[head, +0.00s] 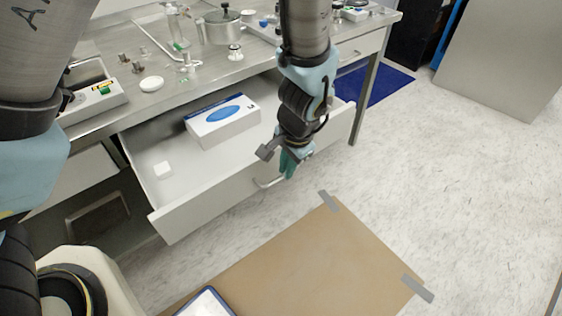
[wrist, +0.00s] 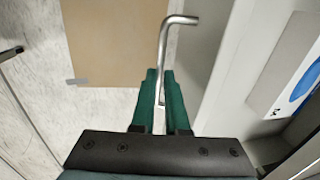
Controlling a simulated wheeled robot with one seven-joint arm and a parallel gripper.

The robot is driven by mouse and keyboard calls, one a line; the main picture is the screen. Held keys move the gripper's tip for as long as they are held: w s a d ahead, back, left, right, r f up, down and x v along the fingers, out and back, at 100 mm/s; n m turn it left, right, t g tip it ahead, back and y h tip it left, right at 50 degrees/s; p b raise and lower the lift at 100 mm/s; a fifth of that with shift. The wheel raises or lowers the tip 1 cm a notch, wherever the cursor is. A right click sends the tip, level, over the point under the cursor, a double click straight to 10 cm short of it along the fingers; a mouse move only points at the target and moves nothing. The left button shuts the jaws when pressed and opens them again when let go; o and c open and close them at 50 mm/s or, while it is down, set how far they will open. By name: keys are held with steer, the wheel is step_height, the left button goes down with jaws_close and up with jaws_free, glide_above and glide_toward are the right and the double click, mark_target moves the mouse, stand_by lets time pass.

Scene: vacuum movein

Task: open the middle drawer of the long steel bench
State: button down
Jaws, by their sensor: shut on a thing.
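The long steel bench (head: 205,75) stands at the upper left in the head view. The fingertips (wrist: 160,90) lie on either side of the bar. Part of the handle is hidden by the fingers.
Pots, fittings and a white dish (head: 151,84) stand on the bench top. A brown floor sheet (head: 310,260), taped at its corners, lies in front of the drawer. A blue mat (head: 380,85) lies beyond. The pale floor at right is clear.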

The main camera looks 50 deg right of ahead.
steer(key=c, duration=0.9)
jaws_free()
steer(key=r, duration=0.3)
steer(key=s+r, duration=0.1)
steer(key=r, duration=0.3)
steer(key=s+r+b, duration=0.1)
steer(key=r, duration=0.2)
steer(key=shift+a+r, duration=0.1)
steer(key=shift+r, duration=0.25)
